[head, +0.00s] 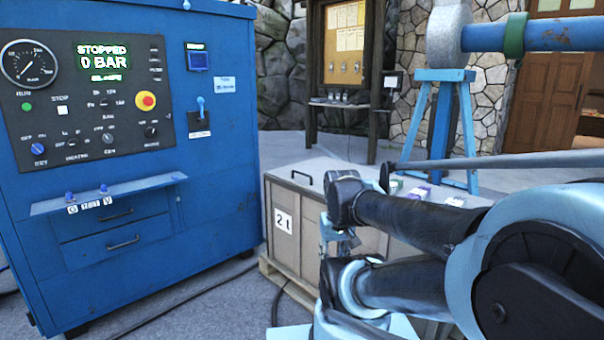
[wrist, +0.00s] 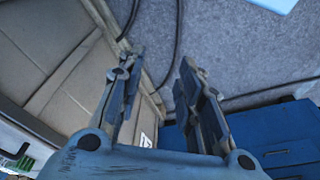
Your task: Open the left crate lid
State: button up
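The wooden crate (head: 300,228) with a "2t" label stands on a pallet in the middle of the head view. Its left lid (head: 322,166) lies flat and shut, with a black bar handle (head: 302,178) on top. My arm hides much of the crate's front and right side. In the wrist view, beige crate panels (wrist: 45,65) fill the left side. My gripper (wrist: 158,65) is open and empty there, its two fingers apart, pointing down beside the crate with grey floor beyond. Whether a finger touches the crate cannot be told.
Small boxes (head: 420,193) sit on the crate's right part. Dark cables (head: 180,300) lie on the floor. A blue reel stand (head: 440,120) is behind.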

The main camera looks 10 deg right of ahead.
jog(key=w+r+n, duration=0.1)
jog(key=w+r, duration=0.5)
jog(key=w, duration=0.3)
jog(key=w+r+n+t, duration=0.1)
jog(key=w+r, duration=0.6)
jog(key=w, duration=0.2)
jog(key=w+r+n, duration=0.2)
jog(key=w+r, duration=0.4)
jog(key=w, duration=0.4)
jog(key=w+r+n+t, duration=0.1)
jog(key=w+r+n, duration=0.15)
jog(key=w, duration=1.55)
jog(key=w+d+f+y, duration=0.1)
jog(key=w+d+f, duration=0.15)
jog(key=w, duration=1.45)
jog(key=shift+n+t, duration=0.4)
jog(key=shift+n, duration=0.05)
jog(key=x, duration=1.7)
jog(key=shift+s+a+f, duration=0.1)
jog(key=shift+s+a, duration=0.05)
jog(key=shift+s, duration=0.2)
